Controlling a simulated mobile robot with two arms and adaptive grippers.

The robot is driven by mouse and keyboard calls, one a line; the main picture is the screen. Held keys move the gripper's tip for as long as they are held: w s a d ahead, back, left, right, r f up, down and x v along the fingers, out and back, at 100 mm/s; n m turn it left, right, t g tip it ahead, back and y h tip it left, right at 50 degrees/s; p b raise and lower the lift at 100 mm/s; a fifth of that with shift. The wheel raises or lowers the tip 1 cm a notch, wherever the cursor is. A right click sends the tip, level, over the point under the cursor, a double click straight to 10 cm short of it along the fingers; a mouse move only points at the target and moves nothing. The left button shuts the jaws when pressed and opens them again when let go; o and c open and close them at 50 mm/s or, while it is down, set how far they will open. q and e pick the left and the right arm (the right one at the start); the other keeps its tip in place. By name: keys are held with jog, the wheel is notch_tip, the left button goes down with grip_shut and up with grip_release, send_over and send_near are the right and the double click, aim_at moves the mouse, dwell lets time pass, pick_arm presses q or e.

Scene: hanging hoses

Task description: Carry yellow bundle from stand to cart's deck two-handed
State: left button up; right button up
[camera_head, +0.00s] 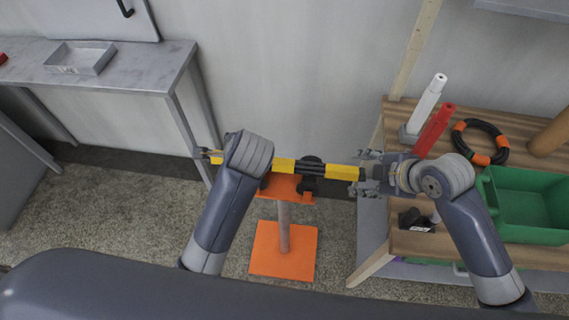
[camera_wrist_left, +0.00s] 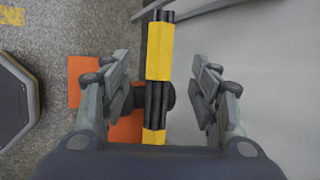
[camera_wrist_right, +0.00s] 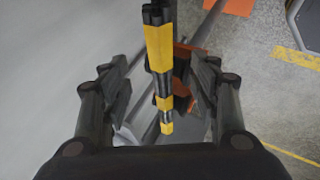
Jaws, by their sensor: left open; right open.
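The yellow bundle (camera_head: 284,165), black hoses with yellow bands, lies level across the top of the orange stand (camera_head: 283,247). My right gripper (camera_head: 368,172) is open at the bundle's right end; in the right wrist view the bundle (camera_wrist_right: 160,50) runs between its spread fingers (camera_wrist_right: 163,82). My left gripper is mostly hidden behind my left forearm in the head view. In the left wrist view its fingers (camera_wrist_left: 160,80) are open, with the bundle (camera_wrist_left: 159,50) between them and gaps on both sides. I cannot tell for certain which surface is the cart's deck.
A wooden rack (camera_head: 408,243) at the right carries a white post (camera_head: 426,105), a red post (camera_head: 434,130), a black hose coil with orange bands (camera_head: 481,125) and a green bin (camera_head: 530,232). A grey table (camera_head: 120,75) with a metal tray (camera_head: 80,68) stands at the left.

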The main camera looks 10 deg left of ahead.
aim_at(342, 172)
pick_arm(q)
jog(key=shift+s+a+r, duration=0.1)
pick_arm(e)
jog(key=shift+s+a+r, duration=0.1)
pick_arm(q)
jog(key=x, duration=1.1)
pick_arm(e)
jog(key=x, duration=1.1)
pick_arm(q)
jog(key=shift+c, duration=0.2)
pick_arm(e)
jog(key=shift+c, duration=0.2)
pick_arm(q)
grip_shut()
pick_arm(e)
grip_shut()
pick_arm(q)
jog(key=shift+r, duration=0.1)
pick_arm(e)
jog(key=shift+r, duration=0.1)
